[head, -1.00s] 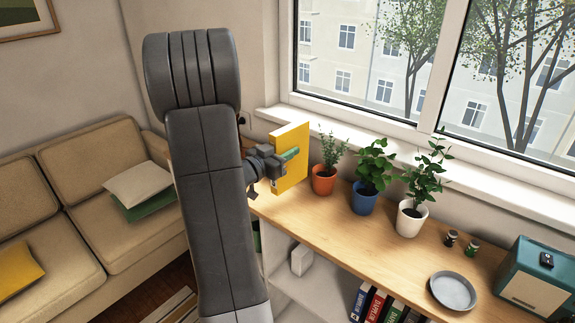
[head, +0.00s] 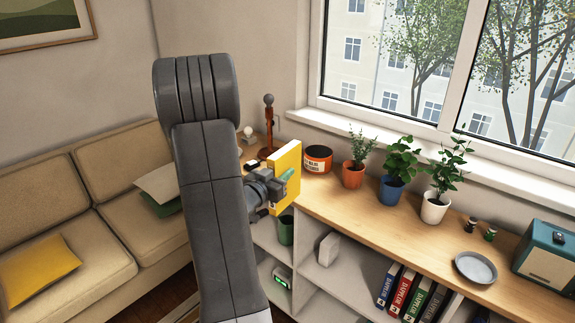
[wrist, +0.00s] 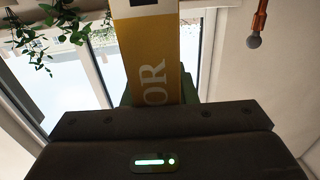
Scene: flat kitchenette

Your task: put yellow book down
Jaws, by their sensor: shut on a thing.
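The yellow book (head: 286,168) is upright in my gripper (head: 279,186), in front of the left end of the wooden shelf top (head: 385,232) in the head view. My gripper is shut on it. In the wrist view the book's yellow spine (wrist: 151,50) with white letters rises from between the jaws (wrist: 158,98). The book hides part of the shelf's left end, so I cannot tell how far it is from the surface.
On the shelf top stand a black-and-orange tin (head: 318,159), several potted plants (head: 397,170), a grey plate (head: 476,267) and a teal radio (head: 547,248). A brown stand (head: 269,130) is at the back left. Bare wood lies in front of the pots. A sofa (head: 80,215) is at left.

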